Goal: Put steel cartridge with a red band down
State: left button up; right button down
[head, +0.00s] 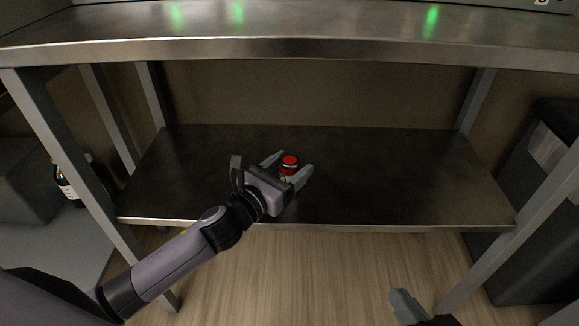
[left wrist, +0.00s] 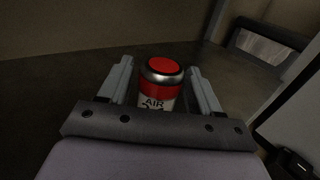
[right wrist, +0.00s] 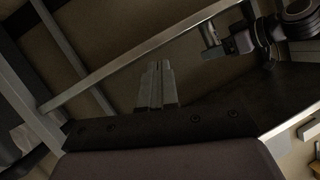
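The steel cartridge with a red band (head: 290,164) appears to stand upright on the lower shelf (head: 390,170) of the steel table. It has a red top, and in the left wrist view the cartridge (left wrist: 162,85) shows a red band above a white label reading "AIR". My left gripper (head: 288,166) is open, with one finger on each side of the cartridge and a visible gap to both fingers. The cartridge's base is hidden behind the gripper body. My right gripper (head: 402,304) is low in front of the table. Its fingers (right wrist: 157,85) are together with nothing between them.
The upper steel tabletop (head: 300,48) overhangs the shelf. Table legs (head: 75,165) stand at the sides. The shelf is otherwise clear. A dark bottle (head: 70,185) is at the left, outside the table, and a dark bin-like box (head: 530,210) is at the right.

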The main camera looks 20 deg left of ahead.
pick_arm(q)
jog(key=shift+o, duration=0.3)
jog(key=shift+r, duration=0.1)
pick_arm(e)
jog(key=shift+r, duration=0.1)
pick_arm(q)
jog(key=shift+r, duration=0.2)
jog(key=p+v, duration=0.1)
jog(key=v, duration=0.9)
jog(key=s+d+f+m+g, duration=0.2)
jog(key=s+d+m, duration=0.2)
jog(key=m, duration=1.3)
jog(key=s+d+f+m+g, duration=0.3)
jog(key=s+d+m, duration=0.2)
jog(key=m, duration=1.2)
jog(key=shift+s+m+h, duration=0.3)
jog(key=shift+s, duration=0.45)
pick_arm(e)
jog(key=shift+s+d+h, duration=0.15)
jog(key=shift+d+h, duration=0.15)
jog(key=shift+d, duration=0.15)
